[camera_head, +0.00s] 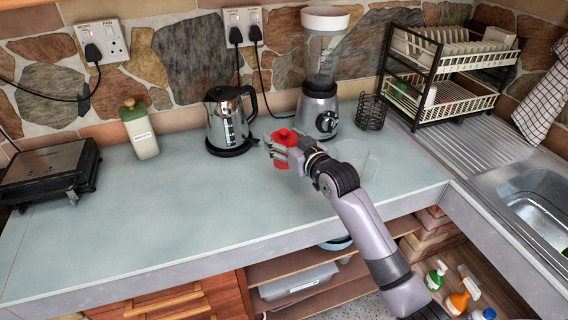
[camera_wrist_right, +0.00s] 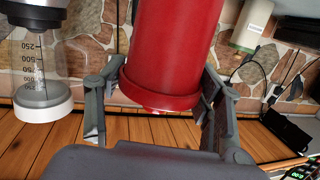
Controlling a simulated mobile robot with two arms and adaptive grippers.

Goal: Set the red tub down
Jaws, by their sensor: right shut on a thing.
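The red tub (camera_head: 284,137), with a red knobbed lid, stands upright at the middle of the counter (camera_head: 150,220), in front of the kettle and blender. My right gripper (camera_head: 283,153) is shut on it, with fingers on both sides of its upper part. In the right wrist view the red tub (camera_wrist_right: 175,45) fills the upper middle, upside down, between the two grey fingers. The gripper hides part of the tub in the head view. I cannot tell whether its base touches the counter. My left gripper is not in view.
A steel kettle (camera_head: 229,120) stands behind left of the tub, a blender (camera_head: 319,108) behind right, with a dark wire holder (camera_head: 371,112) beside it. A cream canister (camera_head: 139,130) and a black appliance (camera_head: 45,172) stand left. The counter's front left is clear. A dish rack (camera_head: 445,75) and sink (camera_head: 540,200) are right.

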